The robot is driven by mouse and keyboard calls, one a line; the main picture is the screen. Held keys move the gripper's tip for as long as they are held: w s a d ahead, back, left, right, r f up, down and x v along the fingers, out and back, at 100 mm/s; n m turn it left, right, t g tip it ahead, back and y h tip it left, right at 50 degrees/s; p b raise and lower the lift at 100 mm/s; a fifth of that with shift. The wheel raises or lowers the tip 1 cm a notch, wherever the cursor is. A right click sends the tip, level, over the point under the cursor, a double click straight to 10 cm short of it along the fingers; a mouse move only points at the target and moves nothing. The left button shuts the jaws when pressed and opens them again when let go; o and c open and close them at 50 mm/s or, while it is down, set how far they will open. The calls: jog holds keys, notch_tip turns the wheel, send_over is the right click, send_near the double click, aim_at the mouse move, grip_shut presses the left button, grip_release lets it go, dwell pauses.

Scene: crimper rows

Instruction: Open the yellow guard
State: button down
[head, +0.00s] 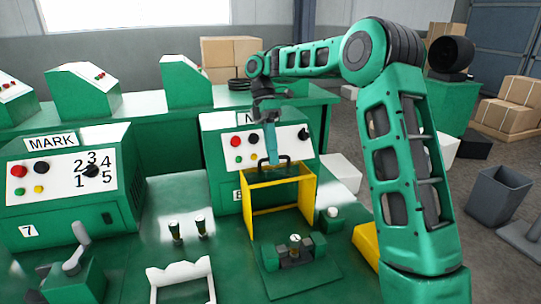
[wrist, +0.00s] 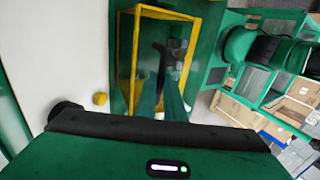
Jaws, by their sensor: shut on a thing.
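The yellow guard (head: 249,197) is a yellow frame with see-through panels, standing in front of a green control box in the head view. A black handle (head: 287,159) sits on its top edge. My gripper (head: 271,160) points down from above and is shut on this handle. In the wrist view, the yellow frame (wrist: 137,45) surrounds the fingers of my gripper (wrist: 164,85), and the dark handle lies near their tips. The fingers hide part of the handle. A small crimping fixture (head: 293,250) on a green plate stands just in front of the guard.
A control box marked MARK (head: 60,185) stands at the left. Two dark knobs (head: 187,228) and a white tray (head: 182,276) are left of the fixture. A white-topped knob (head: 333,213) and a yellow block (head: 366,243) lie to the right. My arm covers the right side.

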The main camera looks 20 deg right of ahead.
jog(key=shift+a+r, duration=0.15)
jog(key=shift+a, duration=0.05)
jog(key=c, duration=1.8)
grip_release()
jog(key=shift+a, duration=0.1)
jog(key=shift+c, duration=0.2)
jog(key=v, duration=0.7)
jog(key=shift+w, duration=0.15)
jog(key=shift+r, duration=0.15)
